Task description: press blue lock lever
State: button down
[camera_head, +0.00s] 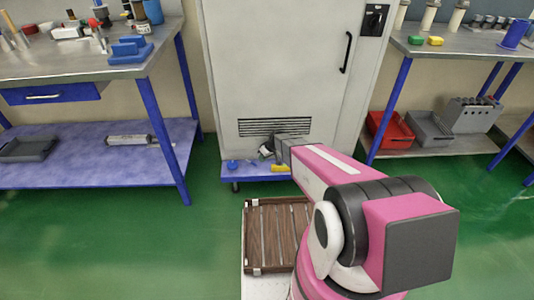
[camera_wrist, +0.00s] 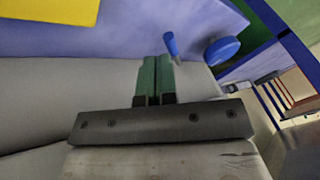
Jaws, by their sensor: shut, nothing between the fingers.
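In the wrist view, a small upright blue peg (camera_wrist: 171,44), which looks like the lock lever, stands just beyond my gripper (camera_wrist: 157,60), slightly right of its tips. A round blue knob (camera_wrist: 222,50) is farther right. My green fingers are together and empty. I cannot tell whether they touch the peg. In the head view, a small blue part (camera_head: 232,164) sits on the blue shelf (camera_head: 210,174) at the cabinet's foot. My gripper (camera_head: 265,150) is low in front of the cabinet, partly hidden by my arm.
The grey cabinet (camera_head: 275,60) rises behind the shelf. A yellow part (camera_head: 280,168) lies on the shelf, right of the blue parts. A slatted wooden pallet (camera_head: 265,235) lies in front. Workbenches stand left (camera_head: 100,70) and right (camera_head: 450,45). Green floor is clear at left.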

aim_at(251, 163)
jog(key=shift+x, duration=1.7)
jog(key=shift+s+a+m+t, duration=0.3)
jog(key=shift+s+m, duration=0.15)
jog(key=shift+m, duration=0.2)
jog(key=shift+s+a+m+t, duration=0.3)
jog(key=shift+s+m, duration=0.15)
jog(key=shift+m, duration=0.2)
jog(key=shift+s+a+m+h, duration=0.3)
jog(key=shift+s+m, duration=0.05)
jog(key=shift+m, duration=0.15)
jog(key=shift+s+a+m+t, duration=0.45)
jog(key=shift+a+m+t, duration=0.2)
jog(key=shift+m, duration=0.35)
jog(key=shift+s+a+m+t+h, duration=0.35)
jog(key=shift+a+m+h, duration=0.15)
jog(key=shift+a+m, duration=0.3)
jog(key=shift+s+a, duration=0.3)
jog(key=shift+a, duration=0.65)
